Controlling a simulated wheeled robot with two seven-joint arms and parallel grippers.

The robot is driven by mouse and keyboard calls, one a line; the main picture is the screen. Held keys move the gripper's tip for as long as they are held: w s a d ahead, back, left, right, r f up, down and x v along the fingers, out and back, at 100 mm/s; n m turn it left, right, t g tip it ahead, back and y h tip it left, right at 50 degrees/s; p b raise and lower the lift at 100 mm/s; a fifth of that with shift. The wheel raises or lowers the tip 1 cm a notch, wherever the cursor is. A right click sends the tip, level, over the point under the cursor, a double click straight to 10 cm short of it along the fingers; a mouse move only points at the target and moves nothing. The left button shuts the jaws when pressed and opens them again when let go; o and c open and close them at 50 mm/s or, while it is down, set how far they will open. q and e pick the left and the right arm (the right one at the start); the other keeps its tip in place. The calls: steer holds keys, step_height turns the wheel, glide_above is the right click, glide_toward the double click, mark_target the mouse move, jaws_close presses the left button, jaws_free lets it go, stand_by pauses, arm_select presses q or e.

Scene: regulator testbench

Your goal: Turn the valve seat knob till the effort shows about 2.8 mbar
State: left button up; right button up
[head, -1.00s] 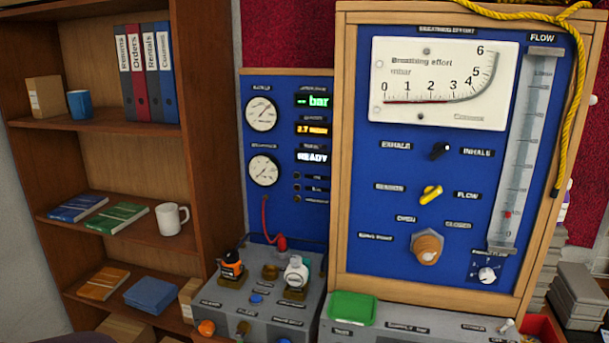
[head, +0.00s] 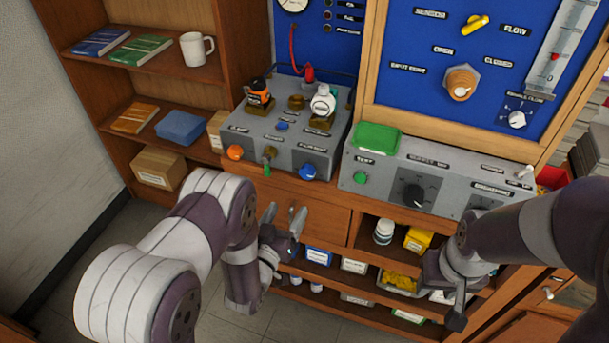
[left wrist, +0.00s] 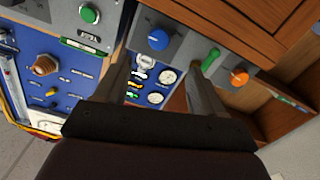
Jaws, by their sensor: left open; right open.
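An orange knob (head: 235,152) and a blue knob (head: 308,171) sit on the front of the grey bench unit (head: 330,148), with a green lever (head: 268,158) between them. A copper-coloured round knob (head: 461,83) sits on the blue panel between two labels. The labels are too small to tell which is the valve seat knob. My left gripper (head: 287,216) is open and empty, below and in front of the unit. In the left wrist view its fingers point towards the blue knob (left wrist: 158,39) and orange knob (left wrist: 239,77). My right gripper (head: 441,293) is open before the lower shelves. The effort gauge is out of view.
A grey control box (head: 390,180) with a black dial and a green tray (head: 377,137) stands at right. An orange-black regulator (head: 259,96) and a white one (head: 322,104) stand on the bench unit. Shelves with jars and boxes (head: 353,265) lie below.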

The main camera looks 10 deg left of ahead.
mark_target(306, 174)
arm_select(q)
steer(key=x, duration=0.8)
steer(key=p+x, duration=0.1)
steer(key=x, duration=0.3)
steer(key=shift+w+r, duration=0.3)
steer(key=shift+w, duration=0.1)
steer(key=c, duration=1.1)
steer(key=shift+o, duration=0.2)
steer(key=shift+f+m+b, duration=0.1)
steer(key=shift+m+b, duration=0.25)
steer(key=shift+m, duration=0.05)
